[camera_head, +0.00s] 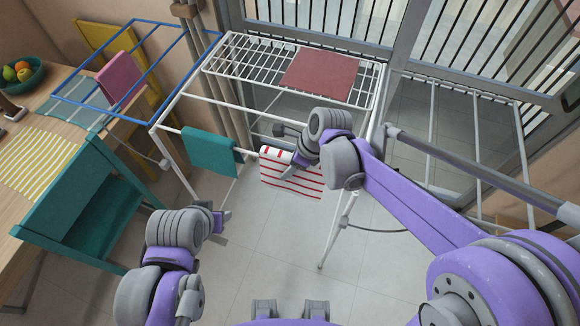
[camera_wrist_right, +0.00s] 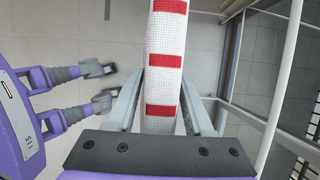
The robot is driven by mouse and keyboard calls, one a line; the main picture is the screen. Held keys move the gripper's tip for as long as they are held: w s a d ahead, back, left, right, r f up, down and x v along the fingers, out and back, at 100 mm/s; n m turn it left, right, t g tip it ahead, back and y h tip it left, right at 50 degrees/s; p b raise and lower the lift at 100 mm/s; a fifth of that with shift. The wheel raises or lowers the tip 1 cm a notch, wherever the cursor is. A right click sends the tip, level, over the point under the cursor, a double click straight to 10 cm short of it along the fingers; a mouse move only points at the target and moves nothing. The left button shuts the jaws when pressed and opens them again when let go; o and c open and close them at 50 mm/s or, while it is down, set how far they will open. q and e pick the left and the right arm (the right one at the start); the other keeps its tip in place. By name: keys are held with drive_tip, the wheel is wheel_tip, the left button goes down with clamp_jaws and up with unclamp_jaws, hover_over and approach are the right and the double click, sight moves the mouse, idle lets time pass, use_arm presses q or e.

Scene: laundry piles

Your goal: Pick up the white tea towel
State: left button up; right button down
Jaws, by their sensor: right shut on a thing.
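The white tea towel (camera_head: 291,180) with red stripes hangs at the front of the drying rack, right of a teal cloth. My right gripper (camera_head: 287,143) is at the towel's top edge and shut on it. In the right wrist view the towel (camera_wrist_right: 165,62) runs as a narrow band between the two grey fingers (camera_wrist_right: 160,108). The right gripper partly hides the towel's top in the head view. My left gripper (camera_head: 222,228) is empty, its fingers apart, low and left of the towel. It also shows in the right wrist view (camera_wrist_right: 108,86).
A white drying rack (camera_head: 172,112) carries the teal cloth (camera_head: 210,152) and a dark red cloth (camera_head: 320,74). A blue rack (camera_head: 150,105) with a pink cloth (camera_head: 119,76) stands left. A teal chair (camera_head: 85,205) and wooden table (camera_head: 30,165) are at left. Floor in front is clear.

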wheel_tip(320, 180, up, 17)
drive_tip(key=p, duration=0.1)
drive_tip(key=shift+r, duration=0.1)
idle(0.4)
